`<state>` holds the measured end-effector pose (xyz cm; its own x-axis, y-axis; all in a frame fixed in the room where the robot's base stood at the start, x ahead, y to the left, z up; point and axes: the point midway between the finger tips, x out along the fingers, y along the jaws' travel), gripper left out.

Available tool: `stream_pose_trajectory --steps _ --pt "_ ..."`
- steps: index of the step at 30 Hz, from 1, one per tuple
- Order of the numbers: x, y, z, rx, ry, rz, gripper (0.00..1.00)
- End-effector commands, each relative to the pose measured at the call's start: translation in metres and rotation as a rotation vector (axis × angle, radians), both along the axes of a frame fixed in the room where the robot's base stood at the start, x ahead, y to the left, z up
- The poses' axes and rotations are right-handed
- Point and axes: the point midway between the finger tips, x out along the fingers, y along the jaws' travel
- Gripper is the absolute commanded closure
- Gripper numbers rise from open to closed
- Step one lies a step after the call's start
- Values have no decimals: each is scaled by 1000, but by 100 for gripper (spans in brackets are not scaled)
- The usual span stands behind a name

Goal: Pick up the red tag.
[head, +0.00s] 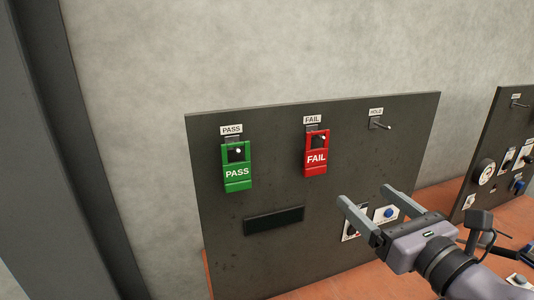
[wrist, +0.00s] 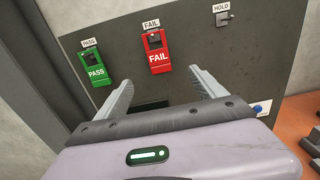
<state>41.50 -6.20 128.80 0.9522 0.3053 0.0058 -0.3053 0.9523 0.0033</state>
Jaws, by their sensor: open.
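The red tag (head: 316,158), lettered FAIL, hangs on a peg under the FAIL label on an upright dark panel (head: 280,195). In the wrist view the red tag (wrist: 157,57) shows beyond the fingers, toward the top. A green tag (head: 237,172), lettered PASS, hangs to its left under the PASS label, and it also shows in the wrist view (wrist: 95,68). My gripper (head: 363,194) is open and empty, below and to the right of the red tag in the head view. It is apart from both tags. In the wrist view its fingers (wrist: 160,80) are spread wide.
An empty peg (head: 381,125) sits under the HOLD label at the panel's upper right. A dark slot (head: 274,220) lies below the tags. A blue button (head: 389,212) is behind my gripper. A second panel (head: 495,160) with controls stands at the right.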

Motion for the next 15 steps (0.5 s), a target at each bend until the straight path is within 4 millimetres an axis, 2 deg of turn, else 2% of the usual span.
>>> stream_pose_trajectory --steps 4,7,11,15 --pt "39 17 11 5 12 12 20" --pt "56 21 13 6 11 9 20" --pt "81 29 11 0 12 7 20" --pt "103 36 0 -7 4 5 20"
